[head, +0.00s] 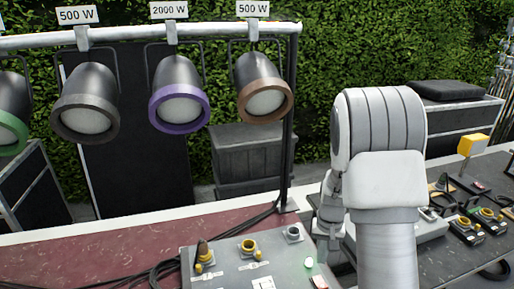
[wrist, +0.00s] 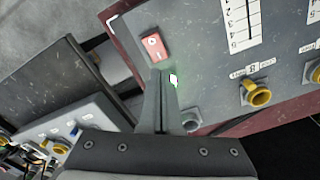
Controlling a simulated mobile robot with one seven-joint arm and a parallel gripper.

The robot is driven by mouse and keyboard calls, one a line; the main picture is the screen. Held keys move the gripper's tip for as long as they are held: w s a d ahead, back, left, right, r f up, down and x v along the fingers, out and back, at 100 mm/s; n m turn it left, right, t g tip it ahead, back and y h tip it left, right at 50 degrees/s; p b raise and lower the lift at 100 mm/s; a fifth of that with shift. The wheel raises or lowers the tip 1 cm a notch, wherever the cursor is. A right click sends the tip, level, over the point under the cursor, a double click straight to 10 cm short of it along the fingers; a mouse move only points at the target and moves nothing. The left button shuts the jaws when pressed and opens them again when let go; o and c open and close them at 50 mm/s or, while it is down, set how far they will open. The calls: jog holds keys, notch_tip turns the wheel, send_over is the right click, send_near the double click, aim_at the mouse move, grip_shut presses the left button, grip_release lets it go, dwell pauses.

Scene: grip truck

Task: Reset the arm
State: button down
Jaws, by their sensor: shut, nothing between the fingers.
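In the wrist view my gripper (wrist: 161,75) is shut and empty, its two grey fingers side by side. It points at a grey control box (wrist: 205,70). Just above the fingertips is a red rocker switch (wrist: 155,46), and a lit green lamp (wrist: 174,80) shows just to the right of them. I cannot tell whether the fingers touch the box. In the head view my arm is folded at the right of the middle and hides much of the gripper. The control box (head: 225,268) stands below left of the arm, with the green lamp (head: 308,263) near its right edge.
Several lamps, one with a purple rim (head: 180,107), hang from a white rail (head: 130,33) at the upper left. A reddish table top (head: 90,247) with black cables lies below. At right, a dark counter holds connectors and a yellow block (head: 473,145). A hedge stands behind.

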jog(key=s+a+r+n+t, duration=0.1)
jog(key=s+a+r, duration=0.25)
jog(key=r, duration=0.55)
jog(key=s+a+r+n+t, duration=0.15)
jog(key=s+r, duration=0.25)
jog(key=r, duration=0.4)
jog(key=s+a+r+t, duration=0.1)
jog(key=s+a+r, duration=0.1)
jog(key=s, duration=0.5)
jog(key=s+a+r+n+t+b, duration=0.1)
jog(key=s+a+r+t, duration=0.1)
jog(key=s+r, duration=0.3)
jog(key=shift+s+r, duration=0.15)
jog(key=shift+s, duration=0.8)
jog(key=shift+a+n, duration=0.2)
jog(key=shift+n, duration=0.05)
